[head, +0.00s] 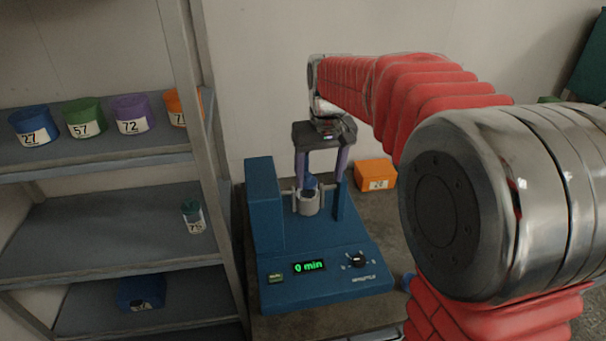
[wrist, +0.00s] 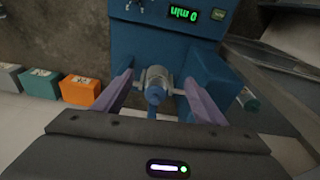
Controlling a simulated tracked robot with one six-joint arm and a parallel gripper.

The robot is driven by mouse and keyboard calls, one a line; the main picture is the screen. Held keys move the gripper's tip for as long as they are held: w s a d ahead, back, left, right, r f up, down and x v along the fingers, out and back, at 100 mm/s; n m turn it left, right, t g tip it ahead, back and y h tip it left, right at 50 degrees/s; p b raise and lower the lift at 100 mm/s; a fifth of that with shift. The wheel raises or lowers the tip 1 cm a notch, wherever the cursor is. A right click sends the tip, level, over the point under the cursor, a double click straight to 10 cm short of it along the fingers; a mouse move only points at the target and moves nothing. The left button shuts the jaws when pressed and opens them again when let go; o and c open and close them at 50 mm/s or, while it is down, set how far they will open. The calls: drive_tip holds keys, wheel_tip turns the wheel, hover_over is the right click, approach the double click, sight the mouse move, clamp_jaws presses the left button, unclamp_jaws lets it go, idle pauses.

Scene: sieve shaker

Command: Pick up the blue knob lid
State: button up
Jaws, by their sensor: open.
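The blue knob lid (head: 311,182) sits on top of a small grey cylinder (head: 309,206) held in the blue sieve shaker (head: 262,205). In the wrist view the blue knob (wrist: 156,96) shows near the middle, with the grey cylinder (wrist: 157,73) around and beyond it. My gripper (head: 320,178) points down over the shaker, its two purple fingers apart. In the wrist view my gripper (wrist: 159,79) has one finger on each side of the knob and cylinder, with gaps and nothing held. Part of the lid is hard to make out in the head view.
The shaker's blue column stands close to the left of my gripper. An orange box (head: 375,174) is behind and right. Shelves (head: 130,222) at left hold several numbered cups and a small green-lidded bottle (head: 192,217). The display (head: 309,267) reads 0 min.

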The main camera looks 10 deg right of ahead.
approach(308, 174)
wheel_tip(308, 174, up, 4)
drive_tip(key=shift+w+f+n, duration=0.15)
drive_tip(key=shift+f+n, duration=0.1)
drive_tip(key=shift+n, duration=0.45)
drive_tip(key=shift+f, duration=0.1)
drive_tip(key=f, duration=0.5)
drive_tip(key=w+f, duration=0.1)
drive_tip(key=f, duration=0.2)
drive_tip(key=shift+f, duration=0.2)
drive_tip(key=shift+w+a+f, duration=0.1)
drive_tip(key=shift+f, duration=1.15)
drive_tip(key=shift+w+a+f, duration=0.1)
drive_tip(key=shift+w+f, duration=0.05)
drive_tip(key=shift+f, duration=1.15)
